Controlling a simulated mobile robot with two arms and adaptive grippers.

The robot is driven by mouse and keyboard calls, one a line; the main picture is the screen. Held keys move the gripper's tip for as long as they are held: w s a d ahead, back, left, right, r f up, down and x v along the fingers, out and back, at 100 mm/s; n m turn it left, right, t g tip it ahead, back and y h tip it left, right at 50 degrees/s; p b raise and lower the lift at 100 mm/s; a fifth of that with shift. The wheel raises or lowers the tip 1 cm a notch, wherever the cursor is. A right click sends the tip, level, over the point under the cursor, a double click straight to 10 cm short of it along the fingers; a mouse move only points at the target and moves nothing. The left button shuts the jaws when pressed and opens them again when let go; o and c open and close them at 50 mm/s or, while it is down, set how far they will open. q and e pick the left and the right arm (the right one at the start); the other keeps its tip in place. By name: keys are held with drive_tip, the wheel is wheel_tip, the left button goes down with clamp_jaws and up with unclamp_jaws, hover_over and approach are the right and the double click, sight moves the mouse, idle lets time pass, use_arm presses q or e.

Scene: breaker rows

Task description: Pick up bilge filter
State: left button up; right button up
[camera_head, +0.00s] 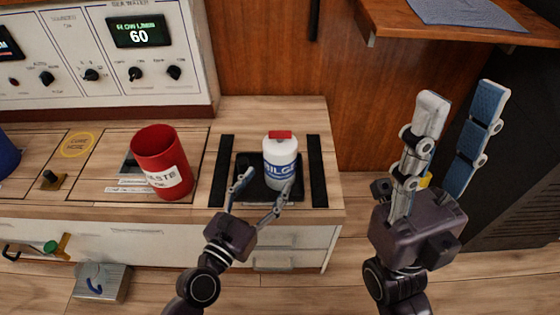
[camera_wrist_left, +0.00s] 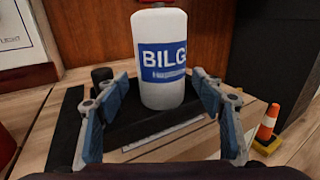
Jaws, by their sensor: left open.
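The bilge filter (camera_head: 281,163) is a white cylinder with a blue label and a red cap. It stands upright on a black tray (camera_head: 245,196) at the counter's right end. In the left wrist view the filter (camera_wrist_left: 160,60) is upright ahead of the fingers, its top cut off by the frame. My left gripper (camera_head: 258,193) is open and empty, its fingers spread in front of the filter, one toward each side; contact cannot be told. My right gripper (camera_head: 455,125) is open and empty, raised at the right, away from the filter.
A red waste bin (camera_head: 161,163) stands left of the tray. Black strips (camera_head: 317,171) flank the tray. A control panel (camera_head: 120,50) is behind at left, a wooden shelf (camera_head: 540,27) at upper right. An orange cone (camera_wrist_left: 268,122) shows in the wrist view.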

sight(280, 162)
use_arm(q)
drive_tip(key=b+x, duration=0.1)
drive_tip(key=x, duration=0.6)
drive_tip(key=shift+w+d+r, duration=0.1)
drive_tip(key=shift+r, duration=0.1)
drive_tip(key=c, duration=1.3)
drive_tip(key=shift+r, duration=0.2)
drive_tip(key=shift+c, duration=0.6)
